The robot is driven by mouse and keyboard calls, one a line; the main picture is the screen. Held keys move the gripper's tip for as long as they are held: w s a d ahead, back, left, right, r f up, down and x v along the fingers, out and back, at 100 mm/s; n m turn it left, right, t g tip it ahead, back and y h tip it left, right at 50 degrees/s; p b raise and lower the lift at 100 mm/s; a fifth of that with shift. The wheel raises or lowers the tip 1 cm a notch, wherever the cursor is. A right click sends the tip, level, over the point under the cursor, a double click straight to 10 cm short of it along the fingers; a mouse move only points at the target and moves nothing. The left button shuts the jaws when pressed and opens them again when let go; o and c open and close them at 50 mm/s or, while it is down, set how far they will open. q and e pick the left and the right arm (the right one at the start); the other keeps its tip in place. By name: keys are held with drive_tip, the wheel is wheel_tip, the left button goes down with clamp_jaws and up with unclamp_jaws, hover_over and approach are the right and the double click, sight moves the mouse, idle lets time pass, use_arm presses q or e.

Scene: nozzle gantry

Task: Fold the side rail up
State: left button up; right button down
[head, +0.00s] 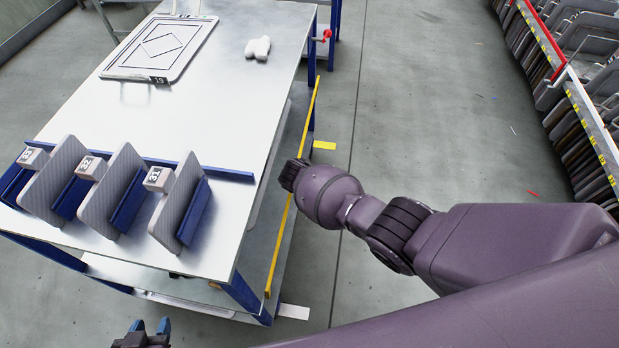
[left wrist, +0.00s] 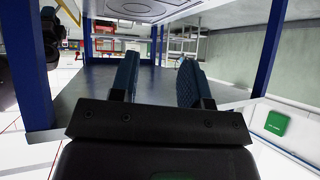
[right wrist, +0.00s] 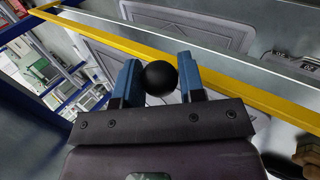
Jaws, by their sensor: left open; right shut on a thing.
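The side rail is a long yellow bar (head: 284,222) along the right side of the steel table (head: 225,110), below the tabletop level. In the right wrist view the yellow bar (right wrist: 275,104) crosses behind the fingers. My right gripper (right wrist: 158,82) is shut on a round black knob (right wrist: 160,77) in front of the bar. In the head view my right wrist hides its fingers and the knob. My left gripper (head: 142,330) is open and empty by the table's near end, its blue fingers apart; in the left wrist view (left wrist: 157,82) it faces the space under the tabletop.
Grey panels in blue holders with numbered blocks (head: 93,168) stand on the near tabletop. A framed board (head: 160,47) and a white lump (head: 258,48) lie farther back. A red handle (head: 322,37) sticks out by the far right corner.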

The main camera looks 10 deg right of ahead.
drive_tip(key=shift+w+a+r, duration=0.35)
drive_tip(key=shift+w+a, duration=0.05)
drive_tip(key=shift+a, duration=0.3)
use_arm(q)
drive_tip(key=shift+w+r, duration=0.2)
drive_tip(key=shift+w, duration=0.1)
use_arm(e)
drive_tip(key=shift+w+a+r, duration=0.1)
drive_tip(key=shift+a, duration=0.05)
drive_tip(key=shift+a, duration=0.1)
drive_tip(key=c, duration=1.1)
unclamp_jaws()
drive_tip(key=shift+c, duration=0.2)
drive_tip(key=o, duration=0.4)
drive_tip(key=shift+w, duration=0.1)
drive_tip(key=shift+f, duration=0.2)
use_arm(q)
drive_tip(key=r+p, duration=0.1)
drive_tip(key=p, duration=0.1)
drive_tip(key=s+r+p, duration=0.1)
drive_tip(key=p, duration=0.1)
drive_tip(key=shift+a+r, duration=0.2)
drive_tip(key=shift+r, duration=0.2)
use_arm(e)
drive_tip(key=v, duration=0.7)
drive_tip(key=shift+s+r, duration=0.2)
drive_tip(key=shift+s, duration=0.1)
